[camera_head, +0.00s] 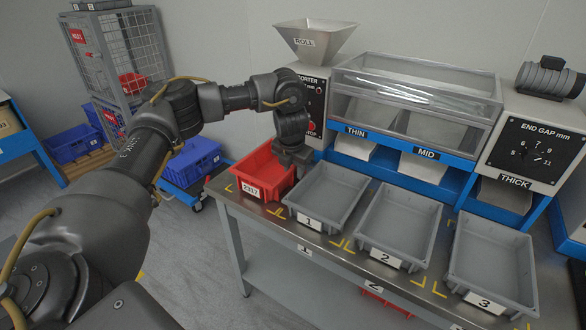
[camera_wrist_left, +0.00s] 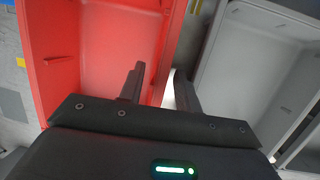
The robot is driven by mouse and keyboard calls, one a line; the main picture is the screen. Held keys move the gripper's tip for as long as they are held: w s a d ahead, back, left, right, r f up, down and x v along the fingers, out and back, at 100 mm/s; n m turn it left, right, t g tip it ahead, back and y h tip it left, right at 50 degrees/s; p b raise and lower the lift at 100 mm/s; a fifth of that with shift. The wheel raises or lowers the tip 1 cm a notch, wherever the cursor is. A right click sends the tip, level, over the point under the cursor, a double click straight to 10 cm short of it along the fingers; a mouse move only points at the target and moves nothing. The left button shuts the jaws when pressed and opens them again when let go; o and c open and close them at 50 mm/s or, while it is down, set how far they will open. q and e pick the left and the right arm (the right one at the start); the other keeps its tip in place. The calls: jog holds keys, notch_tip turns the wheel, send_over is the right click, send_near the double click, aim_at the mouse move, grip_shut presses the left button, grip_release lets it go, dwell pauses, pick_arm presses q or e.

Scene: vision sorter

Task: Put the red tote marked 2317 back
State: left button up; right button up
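The red tote marked 2317 (camera_head: 249,189) stands upright and looks empty at the left end of the metal table (camera_head: 330,240), left of grey tray 1. It fills the left of the left wrist view (camera_wrist_left: 95,50). My left gripper (camera_head: 294,165) is down at the tote's right wall, by the gap to tray 1. In the left wrist view its fingers (camera_wrist_left: 160,88) are apart, one over the tote's inside and one outside the wall, with a light gap beside the right finger. My right gripper is in neither view.
Grey trays 1 (camera_head: 327,203), 2 (camera_head: 399,225) and 3 (camera_head: 494,262) stand along the table. The sorter (camera_head: 415,95) is behind them. A wire cage (camera_head: 120,55) holds another red bin (camera_head: 133,83). Blue crates (camera_head: 193,161) sit on the left; a red item (camera_head: 388,302) shows under the table.

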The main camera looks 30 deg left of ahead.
pick_arm(q)
jog(key=shift+r, duration=0.35)
jog(key=p+v, duration=0.3)
jog(key=v, duration=0.8)
jog(key=shift+s+r, duration=0.15)
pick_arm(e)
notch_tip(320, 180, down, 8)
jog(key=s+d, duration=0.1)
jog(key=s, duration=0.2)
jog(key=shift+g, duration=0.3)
pick_arm(q)
jog(key=shift+d, duration=0.1)
